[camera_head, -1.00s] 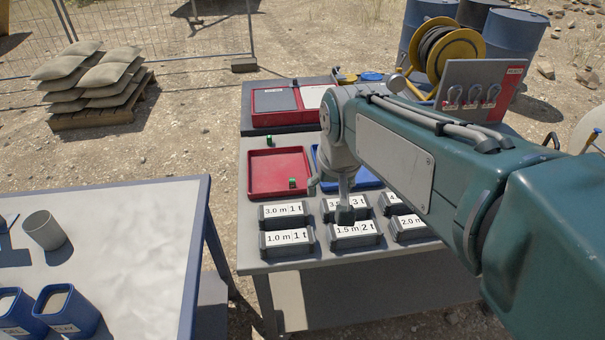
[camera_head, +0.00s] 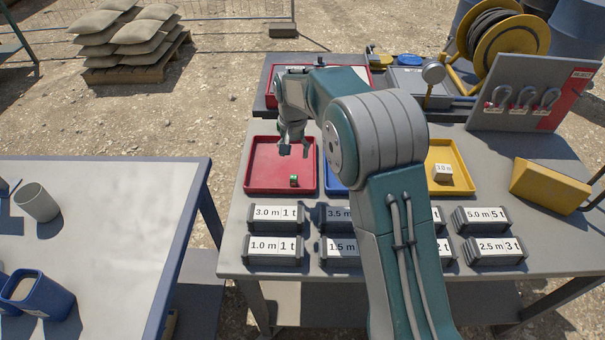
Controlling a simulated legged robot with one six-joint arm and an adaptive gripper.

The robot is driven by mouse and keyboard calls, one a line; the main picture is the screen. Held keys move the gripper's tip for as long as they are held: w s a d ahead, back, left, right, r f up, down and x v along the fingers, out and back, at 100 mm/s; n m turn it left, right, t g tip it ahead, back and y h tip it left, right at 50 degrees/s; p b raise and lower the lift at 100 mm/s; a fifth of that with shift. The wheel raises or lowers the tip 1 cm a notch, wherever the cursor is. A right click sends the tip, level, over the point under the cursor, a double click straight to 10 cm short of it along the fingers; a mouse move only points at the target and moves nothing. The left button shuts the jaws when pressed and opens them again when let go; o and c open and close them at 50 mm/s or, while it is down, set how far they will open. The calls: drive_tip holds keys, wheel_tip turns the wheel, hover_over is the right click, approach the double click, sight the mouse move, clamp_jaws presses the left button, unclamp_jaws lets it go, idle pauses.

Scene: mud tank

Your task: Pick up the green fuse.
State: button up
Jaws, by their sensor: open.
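A small green block with a light top, likely the green fuse (camera_head: 294,180), lies in the front right part of the red tray (camera_head: 262,184). My gripper (camera_head: 296,149) points down over the back right part of this tray, behind the green block in the picture. It is small in the view, with its fingers parted and nothing seen between them. A second small green piece, seen earlier behind the red tray, does not show now; my gripper and wrist cover part of that area.
Several labelled grey blocks (camera_head: 275,217) stand in rows in front of the trays. A blue tray (camera_head: 333,180) is partly behind my arm. A yellow tray (camera_head: 460,183) holds a pale block. A hook board (camera_head: 520,92) and yellow box (camera_head: 549,186) stand at right.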

hover_over(294, 177)
drive_tip(key=f, duration=0.5)
drive_tip(key=shift+s+a, duration=0.1)
drive_tip(key=shift+a, duration=0.2)
drive_tip(key=shift+d+f, duration=0.35)
drive_tip(key=shift+f, duration=0.4)
wheel_tip(294, 177, down, 4)
drive_tip(key=shift+r, duration=0.1)
drive_tip(key=shift+w+a+f, duration=0.2)
drive_tip(key=shift+a+f, duration=0.05)
drive_tip(key=shift+f, duration=0.05)
drive_tip(key=shift+d, duration=0.15)
drive_tip(key=c, duration=0.9)
